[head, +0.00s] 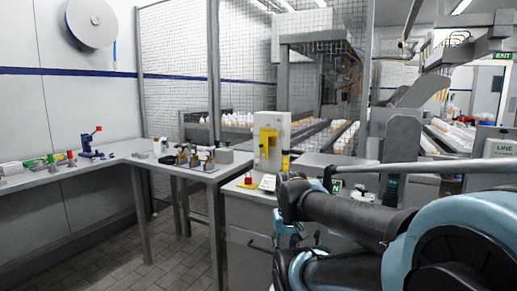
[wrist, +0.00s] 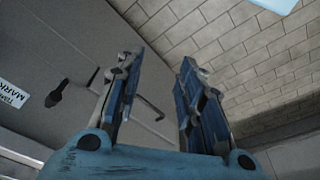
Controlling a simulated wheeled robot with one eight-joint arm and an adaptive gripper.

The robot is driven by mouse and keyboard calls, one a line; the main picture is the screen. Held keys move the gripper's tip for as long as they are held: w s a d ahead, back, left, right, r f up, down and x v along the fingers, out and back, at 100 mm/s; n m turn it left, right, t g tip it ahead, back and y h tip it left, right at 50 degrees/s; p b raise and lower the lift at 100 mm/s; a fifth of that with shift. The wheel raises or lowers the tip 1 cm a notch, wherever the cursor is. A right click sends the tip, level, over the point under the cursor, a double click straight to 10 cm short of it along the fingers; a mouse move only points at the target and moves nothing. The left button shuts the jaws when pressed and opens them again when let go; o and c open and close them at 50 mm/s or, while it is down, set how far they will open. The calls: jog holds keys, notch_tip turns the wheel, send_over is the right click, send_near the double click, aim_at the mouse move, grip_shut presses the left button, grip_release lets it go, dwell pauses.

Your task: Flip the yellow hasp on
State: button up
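A yellow part (head: 268,143), which looks like the hasp, is on the front of an upright light-grey box (head: 280,122) on the grey counter in the middle of the head view. It is too small there to tell its exact position. The wrist view does not show it. My gripper (wrist: 158,62) is open, with two separated blue-and-grey fingers and nothing between them. In the head view my dark and light-blue arm reaches in from the right. Its end is low, in front of the counter, below and to the right of the box, and partly hidden by the arm itself.
A white sign (head: 268,183) and a red-topped item (head: 248,178) stand on the counter near the box. A side bench (head: 205,172) with small devices is at left. The wrist view shows a grey panel with a bent handle (wrist: 148,107), a printed label (wrist: 12,95) and floor tiles (wrist: 230,40).

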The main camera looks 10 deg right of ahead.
jog(key=shift+w+a, duration=0.15)
jog(key=shift+w, duration=0.2)
